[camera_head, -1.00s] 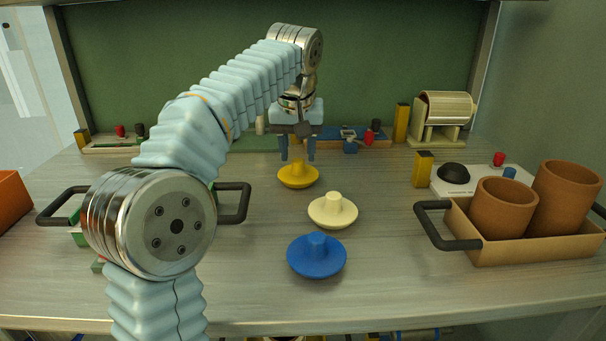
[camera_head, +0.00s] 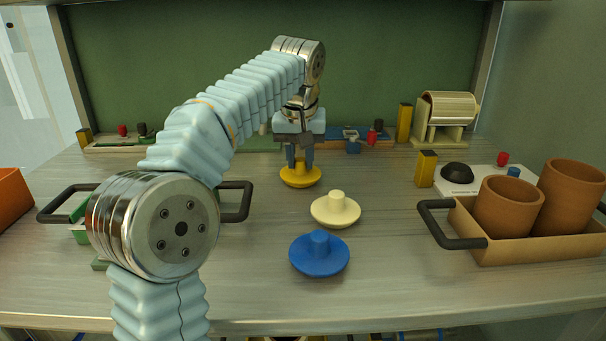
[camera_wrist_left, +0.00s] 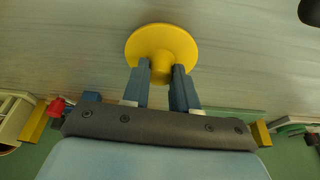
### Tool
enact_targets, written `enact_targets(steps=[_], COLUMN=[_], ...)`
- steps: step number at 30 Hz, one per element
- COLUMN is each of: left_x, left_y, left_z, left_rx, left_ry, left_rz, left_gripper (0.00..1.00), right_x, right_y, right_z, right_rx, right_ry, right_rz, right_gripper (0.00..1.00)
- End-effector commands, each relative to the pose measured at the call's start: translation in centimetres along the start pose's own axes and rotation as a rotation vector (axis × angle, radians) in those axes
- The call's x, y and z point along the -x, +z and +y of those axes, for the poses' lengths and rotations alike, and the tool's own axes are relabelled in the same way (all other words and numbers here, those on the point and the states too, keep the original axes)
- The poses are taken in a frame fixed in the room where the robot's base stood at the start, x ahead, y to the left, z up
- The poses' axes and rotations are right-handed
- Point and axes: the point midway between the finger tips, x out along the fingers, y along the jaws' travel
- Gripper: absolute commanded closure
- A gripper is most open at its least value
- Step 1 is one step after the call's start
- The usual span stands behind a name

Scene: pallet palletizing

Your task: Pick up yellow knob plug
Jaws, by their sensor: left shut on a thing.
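The yellow knob plug (camera_head: 300,177) is a round disc with a short knob, on the table behind the cream and blue plugs. My left gripper (camera_head: 300,162) is over it, pointing down, with its blue fingers shut on the knob. In the left wrist view the yellow plug (camera_wrist_left: 161,48) shows its disc beyond the fingertips, and the left gripper's fingers (camera_wrist_left: 161,82) stand on either side of the knob. The disc appears to be at table level; I cannot tell whether it is touching. My right gripper is not in view.
A cream plug (camera_head: 335,209) and a blue plug (camera_head: 319,254) stand in front of the yellow one. A tray (camera_head: 530,248) with terracotta pots is at the right. A yellow block (camera_head: 426,169) stands behind it. The front middle of the table is clear.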

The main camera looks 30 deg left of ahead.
Motion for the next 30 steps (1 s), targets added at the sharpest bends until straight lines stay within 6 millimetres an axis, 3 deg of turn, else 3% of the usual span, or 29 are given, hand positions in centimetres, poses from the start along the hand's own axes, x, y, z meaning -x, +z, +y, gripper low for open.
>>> enact_targets(steps=[3,4,8,17,30], left_x=[0.0,0.0,0.0,0.2,2.8], left_y=[0.0,0.0,0.0,-0.1,-0.9], left_z=[0.0,0.0,0.0,0.0,0.0], left_rx=[0.0,0.0,0.0,0.0,0.001], left_ry=[0.0,0.0,0.0,0.0,0.0], left_rz=[0.0,0.0,0.0,0.001,0.002], left_gripper=[0.84,0.77,0.97,0.97,0.97], right_x=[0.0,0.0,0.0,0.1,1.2], right_y=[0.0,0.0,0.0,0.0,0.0], right_z=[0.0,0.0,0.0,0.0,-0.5], right_rx=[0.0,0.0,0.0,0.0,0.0], right_ry=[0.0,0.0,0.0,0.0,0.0], right_rz=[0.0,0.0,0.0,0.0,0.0], right_gripper=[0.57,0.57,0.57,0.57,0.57])
